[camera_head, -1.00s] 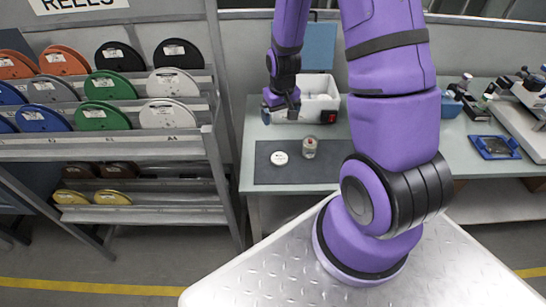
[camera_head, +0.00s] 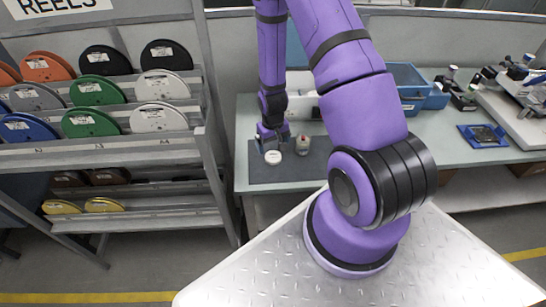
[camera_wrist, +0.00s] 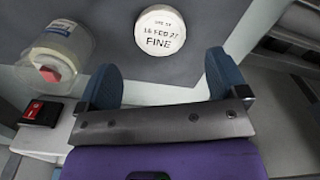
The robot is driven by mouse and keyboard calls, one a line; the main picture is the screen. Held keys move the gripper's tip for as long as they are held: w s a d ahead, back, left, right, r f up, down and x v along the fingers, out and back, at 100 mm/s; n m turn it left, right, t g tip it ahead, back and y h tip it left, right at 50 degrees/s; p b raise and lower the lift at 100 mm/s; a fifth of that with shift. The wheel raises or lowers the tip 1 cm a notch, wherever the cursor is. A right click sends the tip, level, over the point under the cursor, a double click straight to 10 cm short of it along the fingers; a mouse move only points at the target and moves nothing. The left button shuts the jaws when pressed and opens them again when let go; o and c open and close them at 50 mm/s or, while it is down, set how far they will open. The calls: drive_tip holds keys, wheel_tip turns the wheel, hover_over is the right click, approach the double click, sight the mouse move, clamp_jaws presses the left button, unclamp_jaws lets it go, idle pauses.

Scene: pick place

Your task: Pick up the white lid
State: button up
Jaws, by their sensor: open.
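The white lid (camera_head: 273,157) is a small round disc lying flat on the dark grey mat (camera_head: 262,178). In the wrist view the lid (camera_wrist: 160,31) shows printed text with the word FINE, ahead of the fingers and roughly between their lines. My gripper (camera_head: 272,146) is just behind the lid in the head view. In the wrist view my gripper (camera_wrist: 163,78) has its two blue-grey fingers spread apart with nothing between them. A clear jar (camera_head: 303,146) with a red spot stands on the mat right of the lid; it also shows in the wrist view (camera_wrist: 57,50).
A white box (camera_head: 304,104) with a red switch (camera_wrist: 41,112) stands behind the mat. Blue bins (camera_head: 408,88) and a blue tray (camera_head: 482,136) are farther right. A reel rack (camera_head: 120,155) stands left of the table. The mat's front part is clear.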

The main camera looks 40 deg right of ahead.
sight(273, 155)
drive_tip(key=shift+f, duration=2.65)
drive_tip(key=c, duration=1)
